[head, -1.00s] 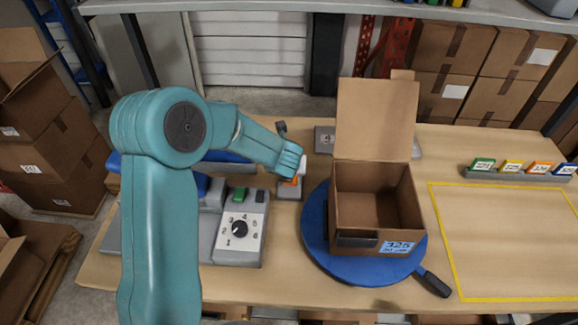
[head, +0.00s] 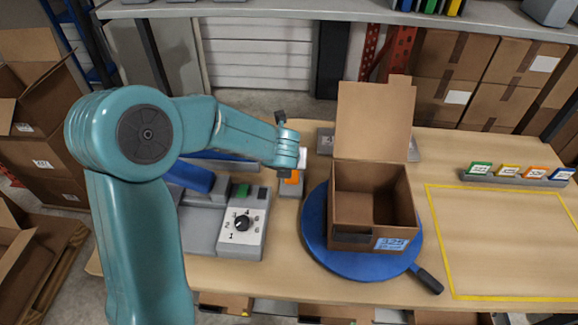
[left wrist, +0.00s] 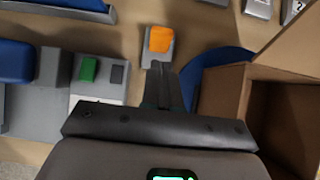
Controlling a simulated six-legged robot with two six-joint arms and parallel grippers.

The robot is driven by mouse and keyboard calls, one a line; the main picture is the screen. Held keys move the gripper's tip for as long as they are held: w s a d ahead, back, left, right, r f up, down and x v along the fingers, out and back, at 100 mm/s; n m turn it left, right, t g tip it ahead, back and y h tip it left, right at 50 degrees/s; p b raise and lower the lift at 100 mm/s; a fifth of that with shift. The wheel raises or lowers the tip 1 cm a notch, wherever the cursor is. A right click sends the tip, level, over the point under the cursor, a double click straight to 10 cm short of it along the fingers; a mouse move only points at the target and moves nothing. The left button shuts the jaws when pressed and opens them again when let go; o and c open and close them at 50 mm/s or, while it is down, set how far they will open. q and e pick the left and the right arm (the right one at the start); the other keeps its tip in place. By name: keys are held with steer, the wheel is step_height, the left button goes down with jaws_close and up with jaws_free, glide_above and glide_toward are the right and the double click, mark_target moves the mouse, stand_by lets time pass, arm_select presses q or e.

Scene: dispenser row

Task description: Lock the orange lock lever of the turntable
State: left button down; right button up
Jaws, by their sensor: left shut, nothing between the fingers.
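The orange lock lever (head: 292,177) sits on a small grey base left of the blue turntable (head: 313,234). In the left wrist view the lever (left wrist: 160,39) shows just past the fingertips. My left gripper (head: 285,172) is shut and empty, close to the lever; I cannot tell if it touches. In the left wrist view the shut fingers (left wrist: 157,70) point toward the lever's base. An open cardboard box (head: 372,205) stands on the turntable, and a dark handle (head: 428,280) sticks out at the turntable's front right. My right gripper is not in view.
A grey dial panel (head: 241,233) with a green button (head: 242,190) lies left of the lever. A yellow outlined area (head: 500,245) on the right of the table is empty. Coloured tags (head: 508,171) stand in a holder behind it.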

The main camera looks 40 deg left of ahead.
arm_select(q)
steer(key=v, duration=0.3)
steer(key=shift+w, duration=0.15)
stand_by(0.3)
